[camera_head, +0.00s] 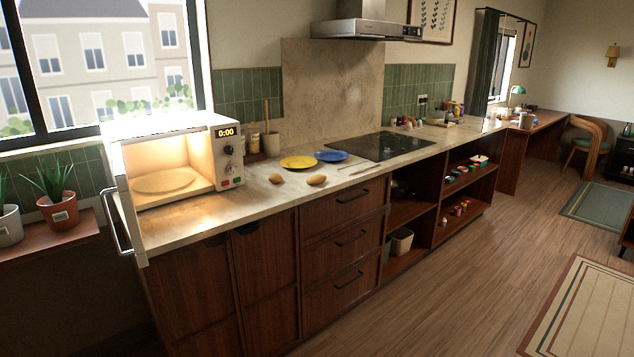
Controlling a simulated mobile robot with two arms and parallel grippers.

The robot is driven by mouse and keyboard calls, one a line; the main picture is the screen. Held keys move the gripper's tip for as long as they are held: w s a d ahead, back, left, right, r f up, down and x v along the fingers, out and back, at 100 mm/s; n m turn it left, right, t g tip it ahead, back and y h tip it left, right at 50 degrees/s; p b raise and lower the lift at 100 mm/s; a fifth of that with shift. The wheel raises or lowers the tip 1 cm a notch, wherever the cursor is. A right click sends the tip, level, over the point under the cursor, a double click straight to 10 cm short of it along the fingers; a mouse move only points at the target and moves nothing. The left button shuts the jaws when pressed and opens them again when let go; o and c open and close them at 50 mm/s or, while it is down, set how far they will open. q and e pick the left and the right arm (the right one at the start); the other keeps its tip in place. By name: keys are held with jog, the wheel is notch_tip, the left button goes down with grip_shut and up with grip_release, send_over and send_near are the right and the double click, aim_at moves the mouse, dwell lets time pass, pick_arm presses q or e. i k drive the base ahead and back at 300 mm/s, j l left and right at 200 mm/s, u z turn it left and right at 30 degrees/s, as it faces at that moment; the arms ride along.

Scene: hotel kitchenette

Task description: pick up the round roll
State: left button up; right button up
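Two small brown rolls lie on the counter in front of the plates. The left one (276,178) looks a little smaller and rounder. The right one (316,180) looks somewhat longer and lies nearer the counter's front edge. They are apart from each other, and both are small in this view, so their exact shapes are hard to tell. Neither of my grippers is in view.
An open, lit microwave (228,152) stands left of the rolls, its door swung out over the counter's front. A yellow plate (298,162) and a blue plate (331,155) lie behind them. A cooktop (375,146) is to the right.

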aim_at(275, 177)
jog(key=i+l+u, duration=0.1)
jog(key=i, duration=0.3)
jog(key=i+l+u, duration=0.1)
jog(key=i, duration=0.3)
jog(key=i+l+u, duration=0.1)
jog(key=i, duration=0.3)
jog(key=l, duration=0.15)
